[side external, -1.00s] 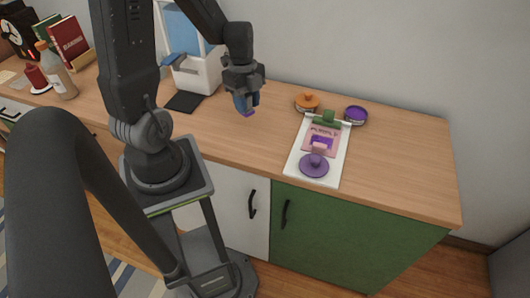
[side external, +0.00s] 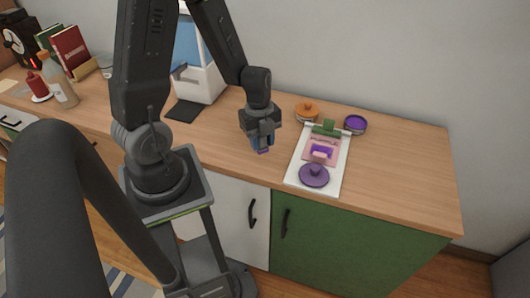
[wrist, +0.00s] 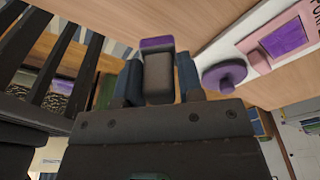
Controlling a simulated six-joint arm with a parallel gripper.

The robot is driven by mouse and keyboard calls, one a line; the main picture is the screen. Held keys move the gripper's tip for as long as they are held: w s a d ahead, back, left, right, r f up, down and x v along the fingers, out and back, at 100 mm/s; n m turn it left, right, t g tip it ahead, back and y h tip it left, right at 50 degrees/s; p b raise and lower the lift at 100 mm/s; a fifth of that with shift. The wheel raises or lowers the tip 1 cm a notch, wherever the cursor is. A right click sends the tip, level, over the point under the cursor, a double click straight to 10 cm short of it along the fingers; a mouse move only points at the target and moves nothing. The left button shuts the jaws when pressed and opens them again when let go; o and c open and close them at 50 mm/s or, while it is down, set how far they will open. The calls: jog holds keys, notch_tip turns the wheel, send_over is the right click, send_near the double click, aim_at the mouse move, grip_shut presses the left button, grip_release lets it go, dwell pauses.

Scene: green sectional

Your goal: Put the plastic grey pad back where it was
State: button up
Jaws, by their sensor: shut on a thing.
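My gripper (side external: 262,145) is over the wooden counter, left of the white board. It is shut on a small grey block with a purple end (wrist: 158,75), held between its two blue-sided fingers in the wrist view. I take this block to be the grey pad, but cannot be sure. In the side view the fingers mostly hide it, and only its purple tip (side external: 263,151) shows, low near the counter. I cannot tell whether it touches the surface. A flat dark pad (side external: 183,110) also lies on the counter before the white-and-blue dispenser.
The white board (side external: 336,176) bears a pink card (side external: 322,141), a green piece (side external: 327,127) and a purple round knob (side external: 314,175). Orange (side external: 307,112) and purple (side external: 355,124) round containers stand behind it. The dispenser (side external: 205,80) stands at the back left. The right counter is clear.

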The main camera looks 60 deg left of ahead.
aim_at(265, 146)
jog(key=shift+w+d+f, duration=0.3)
jog(key=shift+d+f, duration=0.15)
jog(key=shift+f, duration=1.9)
jog(key=o, duration=0.9)
jog(key=shift+f, duration=0.1)
